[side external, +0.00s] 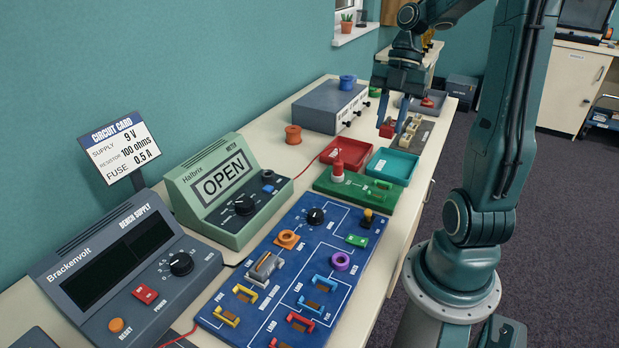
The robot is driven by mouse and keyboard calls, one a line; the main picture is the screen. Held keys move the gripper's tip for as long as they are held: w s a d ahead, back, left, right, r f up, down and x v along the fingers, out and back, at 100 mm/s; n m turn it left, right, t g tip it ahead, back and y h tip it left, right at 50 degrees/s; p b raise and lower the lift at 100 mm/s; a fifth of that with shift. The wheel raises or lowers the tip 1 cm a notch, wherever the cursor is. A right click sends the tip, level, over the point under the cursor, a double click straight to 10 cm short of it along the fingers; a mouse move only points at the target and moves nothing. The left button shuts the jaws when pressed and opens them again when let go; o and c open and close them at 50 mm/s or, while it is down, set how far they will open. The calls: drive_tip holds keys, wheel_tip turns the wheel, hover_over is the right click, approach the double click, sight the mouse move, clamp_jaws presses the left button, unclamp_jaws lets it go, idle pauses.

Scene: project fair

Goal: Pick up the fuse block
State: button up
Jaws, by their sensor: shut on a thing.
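My gripper (391,122) is at the far part of the bench, pointing down, with its fingers closed around a small red block (387,131). This appears to be the fuse block, but it is small here and the fingers partly cover it, so no markings can be read. The block is at the left edge of a rack of small blocks (412,130). I cannot tell whether it is clear of the surface.
A red tray (345,153) and a teal tray (391,166) lie nearer than my gripper. A grey box (329,107) with a blue spool on top stands to its left. The blue circuit board (290,275), green meter (228,190) and bench supply (125,270) fill the near bench.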

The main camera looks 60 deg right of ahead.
sight(390, 123)
drive_tip(key=shift+r, duration=1.95)
drive_tip(key=shift+r, duration=0.2)
drive_tip(key=shift+r, duration=1.25)
